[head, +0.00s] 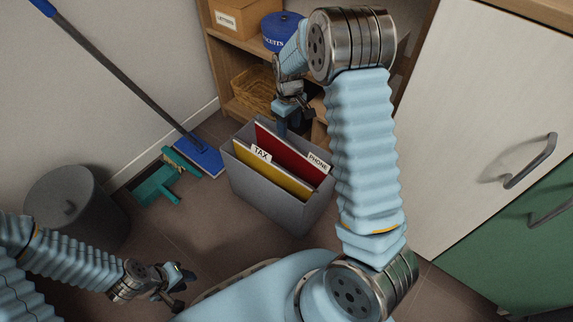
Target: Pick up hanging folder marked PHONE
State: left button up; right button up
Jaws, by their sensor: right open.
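The red hanging folder marked PHONE (283,150) stands in a grey file box (265,196) on the floor. Its white PHONE tab (319,163) sits at the folder's right end. A yellow folder with a TAX tab (270,168) stands in front of it. My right gripper (285,128) is open, pointing down over the far edge of the box, close behind the red folder. I cannot tell whether its fingers touch the folder. My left gripper (177,287) is low at the bottom left, away from the box; its jaw state is unclear.
A wooden shelf (222,66) with a LETTERS box (245,16), a blue BISCUITS tin (281,31) and a basket (255,88) stands behind the box. A bin (75,207), a mop (197,156) and a green dustpan (155,187) are left. Cabinets (480,115) stand right.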

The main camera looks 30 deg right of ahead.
aim_at(290, 144)
notch_tip(290, 144, down, 6)
jog(key=shift+r+b, duration=0.1)
jog(key=shift+b, duration=0.3)
notch_tip(290, 144, down, 6)
jog(key=shift+s+d+r+b, duration=0.15)
jog(key=shift+r+b, duration=0.1)
jog(key=shift+b, duration=0.4)
jog(key=shift+r, duration=0.1)
grip_shut()
